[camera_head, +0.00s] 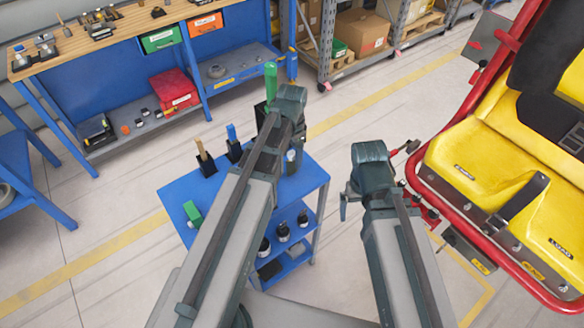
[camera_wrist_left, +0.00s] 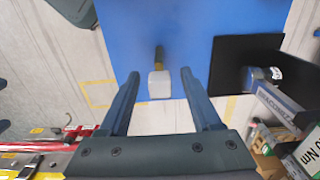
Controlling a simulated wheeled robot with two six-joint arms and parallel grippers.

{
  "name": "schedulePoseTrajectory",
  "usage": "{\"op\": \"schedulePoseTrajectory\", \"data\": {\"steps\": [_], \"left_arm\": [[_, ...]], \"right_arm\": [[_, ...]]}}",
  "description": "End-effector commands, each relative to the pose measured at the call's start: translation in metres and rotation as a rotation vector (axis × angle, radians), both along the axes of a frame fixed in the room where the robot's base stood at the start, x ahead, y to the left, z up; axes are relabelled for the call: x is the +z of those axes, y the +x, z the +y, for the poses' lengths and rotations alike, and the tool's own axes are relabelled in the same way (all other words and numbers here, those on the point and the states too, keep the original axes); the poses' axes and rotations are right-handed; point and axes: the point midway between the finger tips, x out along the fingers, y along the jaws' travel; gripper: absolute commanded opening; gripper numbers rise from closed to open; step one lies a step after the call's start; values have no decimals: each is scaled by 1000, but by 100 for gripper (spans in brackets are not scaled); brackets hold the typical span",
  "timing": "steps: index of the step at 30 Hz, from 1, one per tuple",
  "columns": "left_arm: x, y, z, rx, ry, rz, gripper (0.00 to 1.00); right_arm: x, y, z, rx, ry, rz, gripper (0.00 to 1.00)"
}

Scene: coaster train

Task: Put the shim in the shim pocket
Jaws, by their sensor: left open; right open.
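No part that I can surely name as the shim or the shim pocket shows in these views. My left gripper (camera_head: 291,156) is over the blue cart (camera_head: 315,178), its fingers mostly hidden by its own arm. In the left wrist view the left gripper (camera_wrist_left: 160,80) is open, with a pale block on a dark and yellow stem (camera_wrist_left: 158,82) seen between its fingers. No finger touches the block; I cannot tell how far below it is. My right gripper (camera_head: 344,206) hangs between the cart and the red-framed car; its fingers show only partly.
The cart holds a green-handled tool (camera_head: 270,82), a blue-handled tool (camera_head: 232,132), a wooden-handled tool (camera_head: 201,150) and a green block (camera_head: 193,214). The red-framed car with yellow seats (camera_head: 470,150) stands at right. A workbench (camera_head: 120,30) and shelving are behind; open floor lies between.

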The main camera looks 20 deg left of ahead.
Motion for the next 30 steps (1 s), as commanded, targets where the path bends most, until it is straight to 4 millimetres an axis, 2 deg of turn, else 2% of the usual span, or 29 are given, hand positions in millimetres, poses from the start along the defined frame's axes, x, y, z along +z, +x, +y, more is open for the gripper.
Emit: {"op": "schedulePoseTrajectory", "data": {"steps": [1,3,11,22,30], "left_arm": [[-12,0,0,0,0,0,65],[-16,0,0,0,0,0,65],[-14,0,0,0,0,0,65],[-14,0,0,0,0,0,0],[-14,0,0,0,0,0,0]], "right_arm": [[-12,0,0,0,0,0,100],[-16,0,0,0,0,0,100],[-14,0,0,0,0,0,100],[-14,0,0,0,0,0,100],[-14,0,0,0,0,0,100]]}}
